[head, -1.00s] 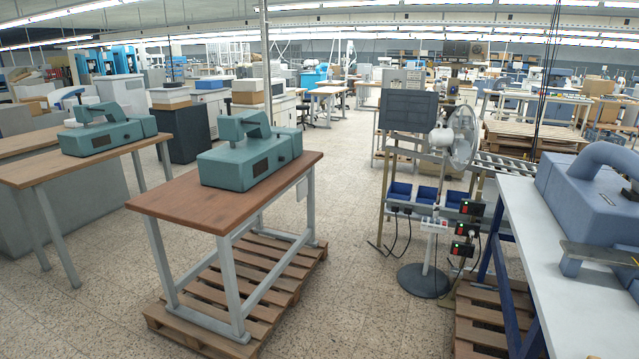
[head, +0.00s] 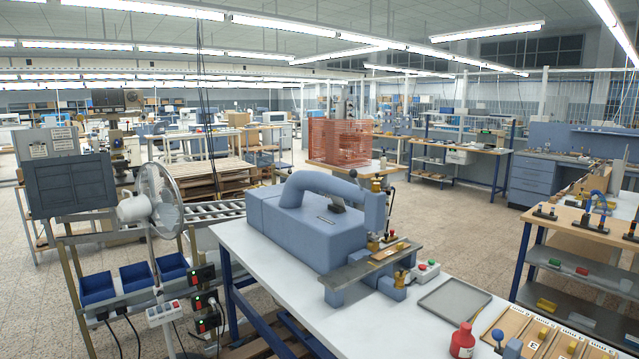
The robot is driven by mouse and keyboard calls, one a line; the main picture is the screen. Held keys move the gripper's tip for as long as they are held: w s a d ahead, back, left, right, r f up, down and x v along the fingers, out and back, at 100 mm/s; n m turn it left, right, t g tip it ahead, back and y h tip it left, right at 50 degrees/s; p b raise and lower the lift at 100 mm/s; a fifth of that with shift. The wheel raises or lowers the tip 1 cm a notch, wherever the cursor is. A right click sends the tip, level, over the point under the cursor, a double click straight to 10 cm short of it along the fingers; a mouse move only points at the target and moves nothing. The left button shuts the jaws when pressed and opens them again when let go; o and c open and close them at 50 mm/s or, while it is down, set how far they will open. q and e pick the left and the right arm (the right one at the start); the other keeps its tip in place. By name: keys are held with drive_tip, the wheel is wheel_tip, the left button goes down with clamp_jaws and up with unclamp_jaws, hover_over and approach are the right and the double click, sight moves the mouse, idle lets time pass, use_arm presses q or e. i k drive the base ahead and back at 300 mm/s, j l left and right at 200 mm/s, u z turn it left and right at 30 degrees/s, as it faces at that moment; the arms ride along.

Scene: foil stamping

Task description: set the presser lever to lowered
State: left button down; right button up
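A blue stamping machine (head: 290,225) stands on a white-topped table (head: 240,240) in the middle of the head view. Its curved arm (head: 322,184) reaches right to an upright head (head: 375,208) with brass-coloured parts, above a flat metal bed plate (head: 370,265). I cannot make out for certain which small part is the presser lever, or whether it is raised or lowered. Neither of my grippers is in view.
A grey tray (head: 454,299), a control box with red and green buttons (head: 424,270) and a red bottle (head: 462,341) are on the table's right part. A fan (head: 158,200) stands at left. Floor beyond the table's right side is clear.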

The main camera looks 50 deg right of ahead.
sight(353, 174)
drive_tip(key=i+z, duration=0.2)
drive_tip(key=i, duration=1.4)
drive_tip(key=i+l+u, duration=0.1)
drive_tip(key=i+u, duration=0.25)
drive_tip(key=i, duration=0.95)
drive_tip(key=u, duration=7.05)
